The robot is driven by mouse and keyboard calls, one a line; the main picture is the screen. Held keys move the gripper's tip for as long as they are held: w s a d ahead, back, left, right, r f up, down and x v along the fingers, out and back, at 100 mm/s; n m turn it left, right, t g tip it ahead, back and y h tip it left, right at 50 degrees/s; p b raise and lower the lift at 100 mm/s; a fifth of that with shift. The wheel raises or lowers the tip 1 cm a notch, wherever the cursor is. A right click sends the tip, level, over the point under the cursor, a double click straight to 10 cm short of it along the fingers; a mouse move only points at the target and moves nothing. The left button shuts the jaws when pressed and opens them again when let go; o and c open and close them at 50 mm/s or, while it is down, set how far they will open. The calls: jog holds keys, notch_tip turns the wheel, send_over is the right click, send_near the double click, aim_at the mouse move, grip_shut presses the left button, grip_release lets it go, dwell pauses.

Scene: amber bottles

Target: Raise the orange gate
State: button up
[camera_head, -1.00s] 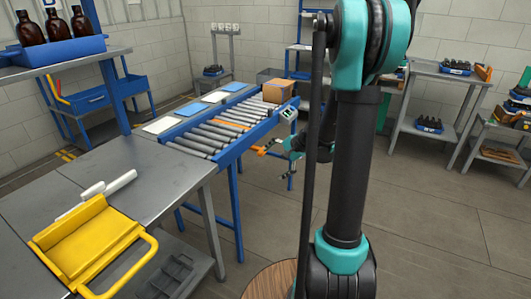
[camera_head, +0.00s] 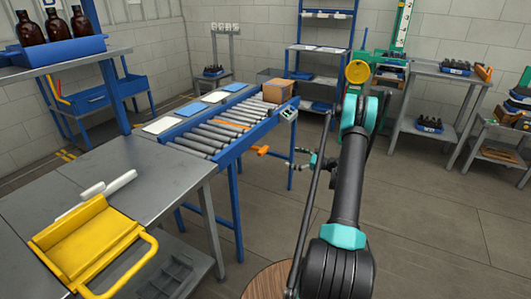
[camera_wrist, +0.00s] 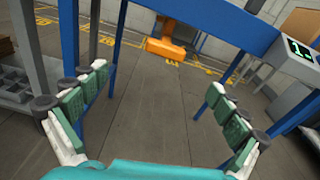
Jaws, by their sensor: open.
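An orange handle-like piece (camera_head: 261,151), which looks like part of the gate, sticks out from the side of the blue roller conveyor (camera_head: 222,152). An orange bar (camera_head: 232,123) lies across the rollers. In the wrist view, the orange piece (camera_wrist: 166,46) hangs below the blue rail, ahead of and between my fingers. My gripper (camera_head: 297,158) is open and empty, to the right of the orange piece and apart from it. Its two green-padded fingers are wide apart in the wrist view (camera_wrist: 157,78).
A cardboard box (camera_head: 277,91) sits at the conveyor's far end, with a small display box (camera_head: 288,113) on the rail near it. Blue conveyor legs (camera_head: 236,215) stand close by. A yellow tray (camera_head: 85,240) lies on the grey table.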

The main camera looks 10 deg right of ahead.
aim_at(266, 151)
jog(key=shift+m+t+y, duration=0.3)
jog(key=shift+m+t, duration=0.1)
jog(key=shift+m, duration=0.3)
jog(key=x, duration=0.5)
jog(key=f+x, duration=0.1)
jog(key=x, duration=0.4)
jog(key=w+f+x, duration=0.1)
jog(key=x, duration=0.5)
jog(key=shift+d, duration=0.4)
jog(key=shift+c, duration=0.4)
jog(key=c, duration=1.6)
jog(key=shift+r, duration=2.3)
jog(key=o, duration=1.7)
jog(key=v, duration=1.2)
